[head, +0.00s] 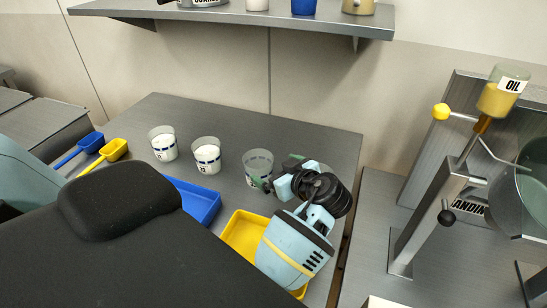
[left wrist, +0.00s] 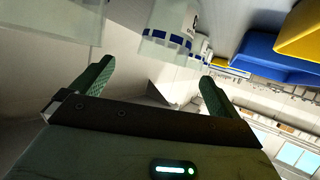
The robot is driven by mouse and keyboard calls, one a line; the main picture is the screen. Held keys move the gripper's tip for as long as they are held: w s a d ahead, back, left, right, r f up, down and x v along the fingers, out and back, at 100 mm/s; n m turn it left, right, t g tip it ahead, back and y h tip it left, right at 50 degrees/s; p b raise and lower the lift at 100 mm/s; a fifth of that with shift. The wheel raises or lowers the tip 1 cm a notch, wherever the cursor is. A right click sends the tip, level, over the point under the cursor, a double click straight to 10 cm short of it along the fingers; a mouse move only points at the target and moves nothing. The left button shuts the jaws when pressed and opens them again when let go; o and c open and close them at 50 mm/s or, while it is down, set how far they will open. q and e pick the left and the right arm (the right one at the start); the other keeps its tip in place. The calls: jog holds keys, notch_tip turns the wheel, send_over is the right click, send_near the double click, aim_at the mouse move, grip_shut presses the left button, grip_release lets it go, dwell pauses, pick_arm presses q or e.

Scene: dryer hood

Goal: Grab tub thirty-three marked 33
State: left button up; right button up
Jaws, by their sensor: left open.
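Three clear tubs with white contents stand in a row on the grey table: a left tub (head: 163,144), a middle tub (head: 206,157) and a right tub (head: 258,165). Their printed numbers are too small to read surely, so I cannot tell which is 33. My left gripper (head: 276,173) is open at the right side of the right tub, its green fingers pointing towards it. In the left wrist view a tub (left wrist: 172,28) with a blue band shows beyond the open, empty fingers (left wrist: 155,88). My right gripper is not in view.
A blue tray (head: 196,203) and a yellow tray (head: 240,235) lie in front of the tubs. A blue scoop (head: 88,143) and a yellow scoop (head: 113,150) lie at left. A shelf (head: 235,17) hangs above. A machine with an oil cup (head: 497,98) stands at right.

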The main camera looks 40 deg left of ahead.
aim_at(263, 163)
pick_arm(q)
jog(key=x, duration=0.2)
jog(key=shift+s+a, duration=0.1)
jog(key=shift+a, duration=0.2)
jog(key=shift+a+p, duration=0.35)
jog(key=shift+a, duration=0.05)
jog(key=x, duration=0.3)
jog(key=shift+a+f+p, duration=0.1)
jog(key=shift+a+p, duration=0.15)
jog(key=shift+p, duration=0.1)
jog(key=shift+w+a+f, duration=0.25)
jog(key=shift+a+f, duration=0.05)
jog(key=shift+a, duration=0.05)
jog(key=c, duration=1)
jog(key=shift+r, duration=5)
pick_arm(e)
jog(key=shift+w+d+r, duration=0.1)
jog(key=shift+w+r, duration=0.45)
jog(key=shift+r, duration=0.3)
